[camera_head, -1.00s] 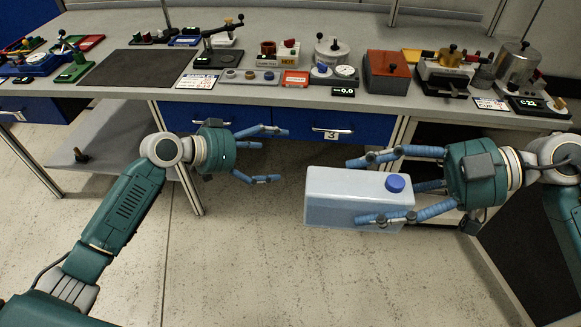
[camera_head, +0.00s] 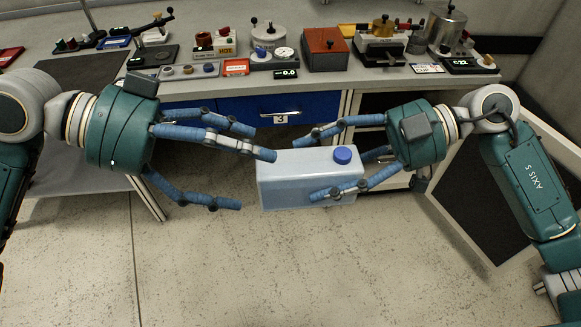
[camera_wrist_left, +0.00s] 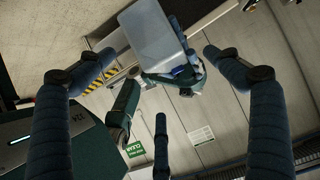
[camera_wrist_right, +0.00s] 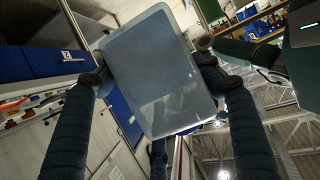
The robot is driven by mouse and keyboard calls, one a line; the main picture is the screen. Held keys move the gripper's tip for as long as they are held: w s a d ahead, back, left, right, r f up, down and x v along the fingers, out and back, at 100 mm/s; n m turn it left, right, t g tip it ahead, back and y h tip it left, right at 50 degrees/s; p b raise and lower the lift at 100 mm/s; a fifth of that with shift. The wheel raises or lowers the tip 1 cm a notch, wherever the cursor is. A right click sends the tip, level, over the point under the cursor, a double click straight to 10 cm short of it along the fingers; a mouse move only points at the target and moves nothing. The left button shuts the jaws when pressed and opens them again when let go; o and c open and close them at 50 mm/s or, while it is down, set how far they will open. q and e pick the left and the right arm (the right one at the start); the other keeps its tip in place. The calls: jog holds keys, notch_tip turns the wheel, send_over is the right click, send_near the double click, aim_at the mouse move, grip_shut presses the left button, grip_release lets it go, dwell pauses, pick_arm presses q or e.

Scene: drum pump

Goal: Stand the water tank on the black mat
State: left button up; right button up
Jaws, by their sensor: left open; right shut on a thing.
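The water tank (camera_head: 290,184) is a pale, translucent box with a blue cap (camera_head: 342,155). My right gripper (camera_head: 322,163) is shut on its cap-end half and holds it in the air before the bench. The tank fills the middle of the right wrist view (camera_wrist_right: 158,75). My left gripper (camera_head: 250,180) is open at the tank's left end, its upper fingertip close to the tank's top corner; I cannot tell if it touches. The left wrist view shows the tank (camera_wrist_left: 150,35) beyond the open fingers. The black mat (camera_head: 75,78) lies on the bench at the left, partly hidden by my left arm.
The grey bench top (camera_head: 215,92) carries several devices along its back. An orange-topped box (camera_head: 325,48) and a metal cylinder (camera_head: 446,27) stand at the right. Blue drawers (camera_head: 270,112) are below the bench front. The floor (camera_head: 300,270) in front is clear.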

aim_at(312, 178)
pick_arm(q)
jog(key=x, duration=1.1)
jog(key=shift+w+d, duration=0.15)
jog(key=shift+d, duration=0.05)
pick_arm(e)
jog(key=shift+r, duration=0.1)
pick_arm(q)
jog(key=shift+c, duration=0.2)
jog(key=c, duration=1.7)
jog(key=shift+c, duration=0.5)
pick_arm(e)
jog(key=o, duration=1.8)
jog(key=shift+c, duration=0.2)
